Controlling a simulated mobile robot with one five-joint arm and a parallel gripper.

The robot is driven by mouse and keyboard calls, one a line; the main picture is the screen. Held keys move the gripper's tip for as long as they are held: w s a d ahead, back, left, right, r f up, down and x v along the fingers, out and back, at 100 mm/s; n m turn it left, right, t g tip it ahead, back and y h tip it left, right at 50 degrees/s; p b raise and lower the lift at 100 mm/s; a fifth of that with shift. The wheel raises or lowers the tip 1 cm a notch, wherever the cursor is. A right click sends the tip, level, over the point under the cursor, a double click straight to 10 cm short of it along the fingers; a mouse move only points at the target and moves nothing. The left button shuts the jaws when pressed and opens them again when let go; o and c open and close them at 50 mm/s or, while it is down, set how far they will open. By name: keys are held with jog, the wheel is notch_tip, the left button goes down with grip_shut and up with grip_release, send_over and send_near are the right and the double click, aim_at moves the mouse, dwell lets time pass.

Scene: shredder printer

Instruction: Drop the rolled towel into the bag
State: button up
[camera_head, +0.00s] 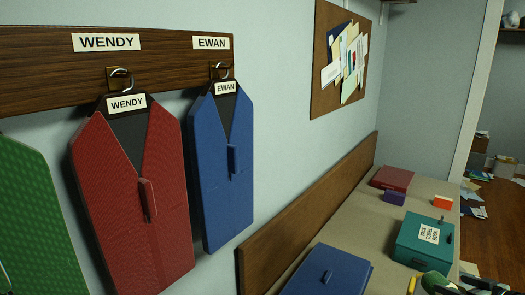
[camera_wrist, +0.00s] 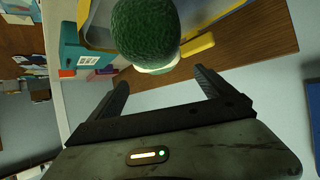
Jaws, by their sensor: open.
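My gripper (camera_wrist: 161,77) is open in the wrist view, its two dark fingers spread with bare space between them. A dark green, textured, rounded thing with a pale end, which looks like the rolled towel (camera_wrist: 146,32), is just beyond the fingertips; no finger visibly clamps it. Behind it is a blue-grey thing with yellow edges, probably the bag (camera_wrist: 97,30). I cannot tell whether the towel is inside it or above it. In the head view, a green end, likely the towel (camera_head: 434,280), shows at the bottom edge, by a yellow strip; the rest is cut off.
A teal labelled box (camera_head: 421,241) stands on the bench (camera_head: 385,232); a blue flat piece (camera_head: 328,270) lies nearer. A dark red box (camera_head: 391,178) and small purple (camera_head: 394,197) and orange (camera_head: 442,202) blocks are farther back. Red (camera_head: 150,240) and blue (camera_head: 222,150) coat shapes hang on the wall.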

jog(key=p+v, duration=0.1)
jog(key=v, duration=0.4)
jog(key=shift+s+r+p, duration=0.15)
jog(key=shift+s+p, duration=0.05)
jog(key=shift+p, duration=0.2)
